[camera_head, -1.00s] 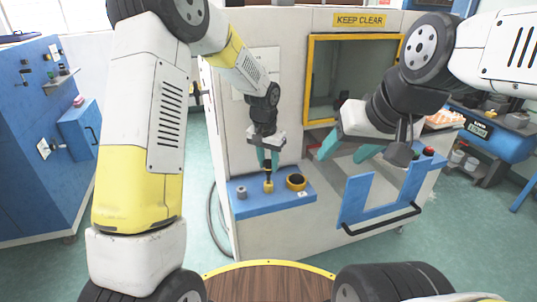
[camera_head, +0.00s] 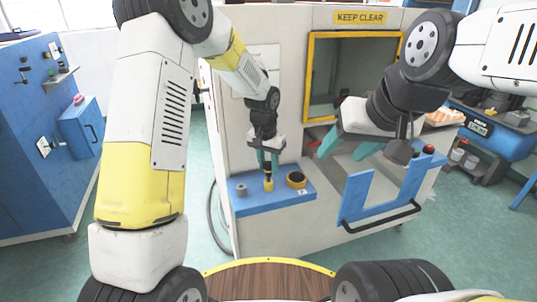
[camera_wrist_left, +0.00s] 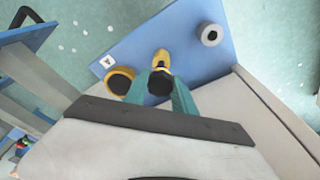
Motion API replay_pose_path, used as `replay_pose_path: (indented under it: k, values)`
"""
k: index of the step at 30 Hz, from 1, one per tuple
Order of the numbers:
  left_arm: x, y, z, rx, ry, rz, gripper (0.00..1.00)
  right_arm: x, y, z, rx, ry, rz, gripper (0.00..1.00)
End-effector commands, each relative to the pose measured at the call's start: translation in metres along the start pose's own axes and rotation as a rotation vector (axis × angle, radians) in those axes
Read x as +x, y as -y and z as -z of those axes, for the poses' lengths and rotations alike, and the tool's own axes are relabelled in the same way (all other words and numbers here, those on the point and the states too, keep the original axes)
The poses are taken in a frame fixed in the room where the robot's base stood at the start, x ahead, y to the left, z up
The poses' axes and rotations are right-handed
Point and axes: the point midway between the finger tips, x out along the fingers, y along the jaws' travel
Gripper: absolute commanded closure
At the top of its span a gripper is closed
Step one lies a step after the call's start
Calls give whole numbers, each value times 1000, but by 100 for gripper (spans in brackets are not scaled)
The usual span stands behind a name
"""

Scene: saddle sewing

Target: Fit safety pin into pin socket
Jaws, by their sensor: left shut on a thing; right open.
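My left gripper (camera_head: 268,166) is shut on a dark, slim piece with a yellow lower part, taken as the safety pin (camera_head: 268,181). It is upright over the blue shelf (camera_head: 285,201). In the left wrist view, the pin's black round end (camera_wrist_left: 160,84) sits between the teal fingers, with yellow beyond it. I cannot tell whether that yellow part belongs to the pin or to a socket under it. A grey hollow cylinder (camera_head: 241,190) stands left of the pin, and a yellow-rimmed black cup (camera_head: 296,180) stands right. My right gripper (camera_head: 348,151) is open and empty.
A blue U-shaped panel with a black handle (camera_head: 382,219) is below my right gripper. The white cabinet has a yellow-framed window (camera_head: 354,80) behind. A brown round table edge (camera_head: 268,285) is at the bottom.

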Motion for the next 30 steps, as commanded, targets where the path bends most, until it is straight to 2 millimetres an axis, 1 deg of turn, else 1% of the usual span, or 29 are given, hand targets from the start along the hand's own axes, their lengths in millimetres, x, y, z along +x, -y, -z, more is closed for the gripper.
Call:
replay_pose_path:
  k: [30]
  values:
    - [22, 0, -4, 1, 1, 0, 100, 0, 0, 0, 0, 0, 0, 42]
